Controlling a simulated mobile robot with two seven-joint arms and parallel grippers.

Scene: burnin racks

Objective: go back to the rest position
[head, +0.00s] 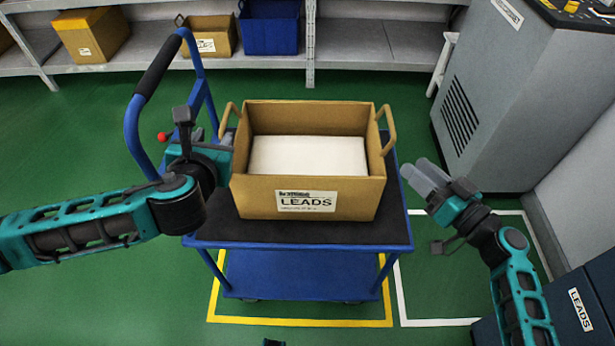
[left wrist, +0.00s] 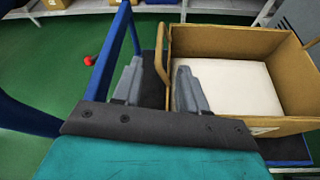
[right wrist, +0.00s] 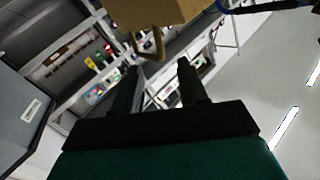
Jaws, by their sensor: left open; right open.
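A tan box (head: 305,197) labelled LEADS stands on the blue cart (head: 300,240), with a white block (head: 307,155) inside. It has a handle on its left (head: 229,115) and one on its right (head: 387,130). My left gripper (head: 211,140) is open just left of the box. In the left wrist view the left handle (left wrist: 161,52) appears between the open fingers (left wrist: 158,70), not clamped. My right gripper (head: 417,169) is open and empty, right of the box and apart from it. The right wrist view shows its spread fingers (right wrist: 160,78) and part of the box (right wrist: 160,12).
The cart's blue push handle (head: 134,130) rises close to my left arm. A grey cabinet (head: 500,100) stands at the right. A dark bin (head: 585,300) labelled LEADS is at the lower right. Shelves (head: 370,45) with bins line the back. Green floor is clear at left.

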